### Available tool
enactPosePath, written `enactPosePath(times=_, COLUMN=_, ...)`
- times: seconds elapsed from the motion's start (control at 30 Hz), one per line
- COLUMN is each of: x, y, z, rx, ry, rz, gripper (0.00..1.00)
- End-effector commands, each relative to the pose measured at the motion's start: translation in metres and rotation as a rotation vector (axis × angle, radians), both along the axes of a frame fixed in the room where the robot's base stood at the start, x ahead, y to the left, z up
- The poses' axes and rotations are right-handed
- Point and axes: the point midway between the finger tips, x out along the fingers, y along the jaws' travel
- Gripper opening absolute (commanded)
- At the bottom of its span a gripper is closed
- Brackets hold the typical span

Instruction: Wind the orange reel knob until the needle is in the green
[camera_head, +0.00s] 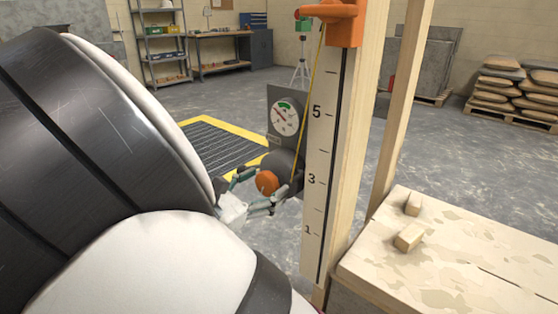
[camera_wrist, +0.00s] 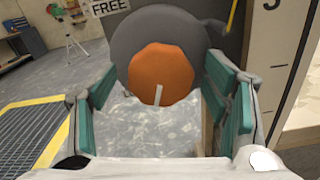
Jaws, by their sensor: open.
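The orange reel knob (camera_head: 266,183) sits on the front of a dark grey reel (camera_head: 284,163) beside the wooden post. In the wrist view the knob (camera_wrist: 161,73) faces me, with a pale mark at its lower edge. My gripper (camera_head: 256,190) is open around or just in front of the knob. In the wrist view its teal-padded fingers (camera_wrist: 165,100) stand left and right of the knob, apart from it. The dial (camera_head: 285,116) is above the reel. It has a green zone at the top and a red needle that appears to point left of the green.
A numbered scale board (camera_head: 321,150) stands right of the reel, with an orange bracket (camera_head: 335,20) on top and a yellow line running down to the reel. A wooden-topped bench (camera_head: 450,250) with two small blocks is at right. A yellow-edged floor grating (camera_head: 222,143) lies behind.

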Motion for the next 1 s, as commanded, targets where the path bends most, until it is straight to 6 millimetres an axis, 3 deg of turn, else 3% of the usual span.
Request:
enactPosePath(times=0.43, x=0.0082, y=-0.0066, z=0.0003, rx=0.0, ry=0.0, rz=0.0, gripper=0.69)
enactPosePath(times=0.6, x=0.0081, y=-0.0065, z=0.0002, rx=0.0, ry=0.0, rz=0.0, gripper=0.31)
enactPosePath(times=0.67, x=0.0081, y=-0.0065, z=0.0002, rx=0.0, ry=0.0, rz=0.0, gripper=0.21)
enactPosePath(times=1.0, x=0.0081, y=-0.007, z=0.0002, rx=0.028, ry=-0.021, rz=-0.001, gripper=0.21)
